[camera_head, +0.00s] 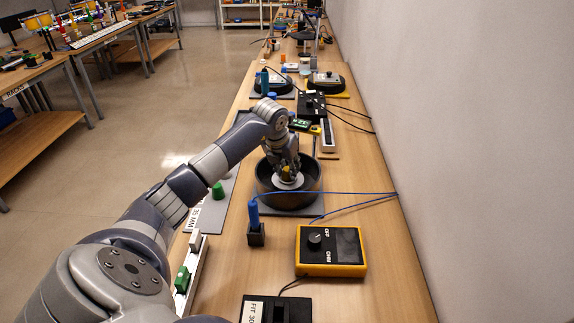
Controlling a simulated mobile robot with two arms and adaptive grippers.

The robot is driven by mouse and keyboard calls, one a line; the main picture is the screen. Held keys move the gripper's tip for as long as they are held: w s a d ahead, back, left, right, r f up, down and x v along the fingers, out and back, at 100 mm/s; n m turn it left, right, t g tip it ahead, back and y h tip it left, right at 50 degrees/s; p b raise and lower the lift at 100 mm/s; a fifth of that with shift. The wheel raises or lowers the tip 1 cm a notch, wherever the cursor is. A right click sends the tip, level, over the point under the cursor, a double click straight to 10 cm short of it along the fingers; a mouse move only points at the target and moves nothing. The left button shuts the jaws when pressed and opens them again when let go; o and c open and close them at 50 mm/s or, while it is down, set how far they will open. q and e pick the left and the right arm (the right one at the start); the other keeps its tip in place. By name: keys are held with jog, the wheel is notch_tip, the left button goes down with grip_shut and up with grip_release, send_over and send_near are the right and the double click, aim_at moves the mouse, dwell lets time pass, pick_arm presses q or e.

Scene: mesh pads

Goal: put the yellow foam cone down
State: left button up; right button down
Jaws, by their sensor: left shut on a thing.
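My left gripper (287,172) points down into a round black bowl (263,190) on the bench. A small patch of the yellow foam cone (286,169) shows between its fingers, and the gripper is shut on it. The fingers and wrist hide most of the cone. A white round piece (288,183) lies inside the bowl just below the fingertips. I cannot tell whether the cone touches it. My right gripper is not in view.
The bowl stands on a grey mat (290,211). In front are a blue-handled probe in a black holder (256,236), its blue cable, and a yellow-black meter (331,250). A green cone (218,191) stands on the left mat. A wall bounds the right.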

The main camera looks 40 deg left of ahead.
pick_arm(q)
jog(key=shift+f, duration=0.1)
jog(key=shift+f, duration=0.15)
jog(key=o, duration=0.9)
jog(key=shift+c, duration=0.2)
jog(key=shift+r, duration=0.3)
jog(key=b+v, duration=0.2)
jog(key=v, duration=0.9)
jog(key=shift+s+r, duration=0.25)
jog(key=shift+r, duration=0.05)
